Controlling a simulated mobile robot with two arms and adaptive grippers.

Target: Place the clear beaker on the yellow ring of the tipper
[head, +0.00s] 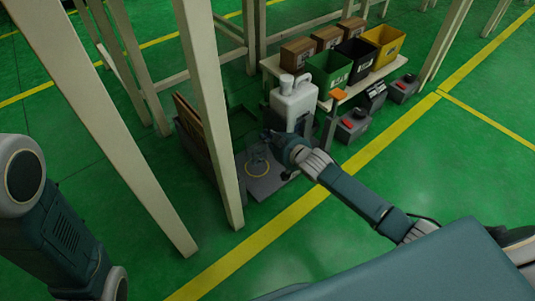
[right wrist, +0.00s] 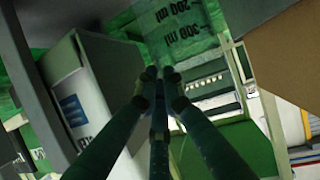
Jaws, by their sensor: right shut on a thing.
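The clear beaker (head: 257,154) is hard to make out in the head view, at the tip of my right gripper (head: 268,137). In the right wrist view its see-through wall with 200 and 300 ml marks (right wrist: 181,24) fills the top. My right gripper also shows there (right wrist: 157,84), shut on the beaker. The yellow ring (head: 261,176) lies on the tipper's grey plate (head: 262,189), and the beaker appears right over it. I cannot tell whether the beaker's base touches the ring. My left gripper is outside the view; only its arm shows at the left.
A white jug (head: 292,104) stands just behind my right gripper. A bench behind holds green (head: 329,72), black (head: 356,60) and yellow bins (head: 383,45) and brown boxes. A pale post (head: 213,110) rises left of the plate. Grey devices (head: 353,126) stand right; open green floor lies in front.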

